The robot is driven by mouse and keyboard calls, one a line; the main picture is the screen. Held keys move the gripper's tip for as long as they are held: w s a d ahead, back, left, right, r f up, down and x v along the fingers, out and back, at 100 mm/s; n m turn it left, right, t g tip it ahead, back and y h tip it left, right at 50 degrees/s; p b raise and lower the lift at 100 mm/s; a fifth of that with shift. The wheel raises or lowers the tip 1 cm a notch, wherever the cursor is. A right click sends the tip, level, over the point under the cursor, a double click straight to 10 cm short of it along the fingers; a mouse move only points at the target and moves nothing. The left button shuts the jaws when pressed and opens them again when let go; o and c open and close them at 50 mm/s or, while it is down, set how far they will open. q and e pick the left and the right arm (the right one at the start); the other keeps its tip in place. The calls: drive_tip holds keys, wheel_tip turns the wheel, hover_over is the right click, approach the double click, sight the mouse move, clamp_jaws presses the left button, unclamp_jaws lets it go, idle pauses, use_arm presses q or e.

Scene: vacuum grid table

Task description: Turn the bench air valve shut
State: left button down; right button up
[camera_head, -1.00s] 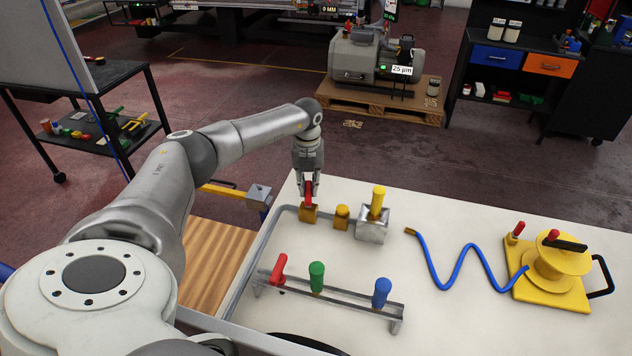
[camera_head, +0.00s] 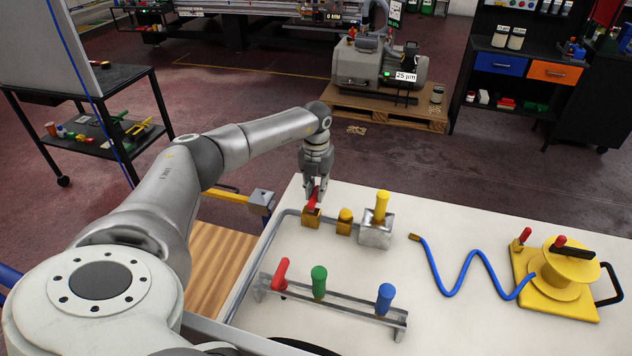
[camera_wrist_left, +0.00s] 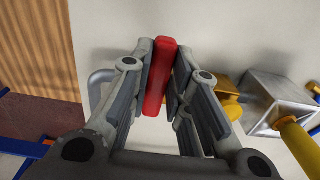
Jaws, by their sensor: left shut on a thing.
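The bench air valve is a small brass block (camera_head: 311,218) with a red handle (camera_head: 312,202), at the far left of the white bench where a grey pipe meets it. My left gripper (camera_head: 316,190) comes down from above and is shut on the red handle. In the left wrist view the red handle (camera_wrist_left: 157,82) lies between the two fingers of my left gripper (camera_wrist_left: 163,62). The handle leans over in the head view, its upper part hidden by the fingers. The brass block is partly hidden behind a finger in the wrist view. My right gripper is not in view.
Beside the valve stand a brass fitting (camera_head: 344,222) and a metal block with a yellow handle (camera_head: 382,207). A rack (camera_head: 335,300) with red, green and blue handles is nearer. A blue hose (camera_head: 458,265) and yellow reel (camera_head: 565,275) lie right.

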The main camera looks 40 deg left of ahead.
sight(316, 191)
use_arm(q)
drive_tip(key=shift+r, duration=0.1)
drive_tip(key=c, duration=1.4)
unclamp_jaws()
drive_tip(key=shift+o, duration=0.2)
wheel_tip(316, 191, up, 12)
